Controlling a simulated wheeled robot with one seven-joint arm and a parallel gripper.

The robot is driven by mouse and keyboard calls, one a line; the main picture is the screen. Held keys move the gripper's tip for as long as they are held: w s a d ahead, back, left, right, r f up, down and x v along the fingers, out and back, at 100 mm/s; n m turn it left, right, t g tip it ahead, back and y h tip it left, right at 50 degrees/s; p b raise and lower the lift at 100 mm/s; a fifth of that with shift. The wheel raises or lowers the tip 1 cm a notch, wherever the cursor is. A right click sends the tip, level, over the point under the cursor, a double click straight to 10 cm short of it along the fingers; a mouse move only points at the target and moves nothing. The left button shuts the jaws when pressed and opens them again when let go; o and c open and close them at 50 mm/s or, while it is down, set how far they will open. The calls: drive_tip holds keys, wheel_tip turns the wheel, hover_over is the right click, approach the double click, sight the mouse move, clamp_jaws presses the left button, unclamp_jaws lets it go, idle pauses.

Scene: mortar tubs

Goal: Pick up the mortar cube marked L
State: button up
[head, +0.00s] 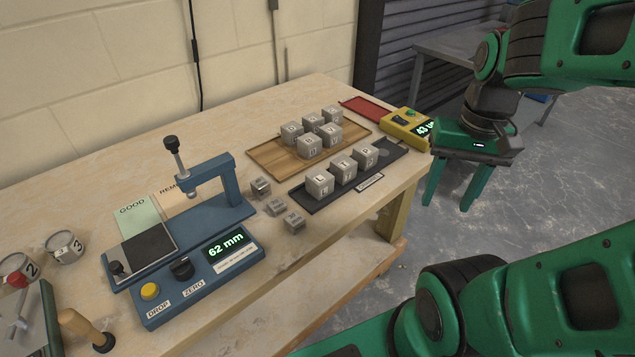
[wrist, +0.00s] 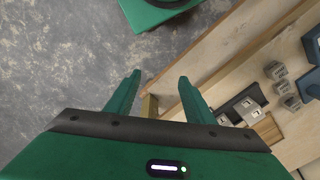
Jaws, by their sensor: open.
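The mortar cube marked L (head: 320,183) is grey and stands at the near-left end of a black tray (head: 386,161). Two more lettered cubes, one marked P (head: 365,156), stand beside it in the row. My gripper (head: 448,204) is open and empty, pointing down beyond the right end of the table, well to the right of the L cube. In the wrist view my open gripper (wrist: 160,78) has the floor and table edge between its fingers. The black tray (wrist: 226,119) shows there partly behind the right finger; I cannot read its cubes' letters.
A wooden tray (head: 261,154) of several cubes lies behind the black tray. A yellow box (head: 402,127) with a display and a red tray (head: 367,108) lie at the right end. Loose small blocks (head: 294,221) and a blue press (head: 238,202) stand left.

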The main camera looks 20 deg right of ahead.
drive_tip(key=w+a+r+m+y, duration=0.1)
drive_tip(key=w+a+m, duration=0.15)
drive_tip(key=w, duration=0.45)
drive_tip(key=w+a+r+m+y, duration=0.1)
drive_tip(key=w+a, duration=0.2)
drive_tip(key=w, duration=0.3)
drive_tip(key=m+g+y, duration=0.2)
drive_tip(key=m, duration=0.2)
approach(320, 175)
drive_tip(key=shift+x, duration=5.35)
drive_tip(key=shift+d, duration=0.1)
drive_tip(key=c, duration=1.1)
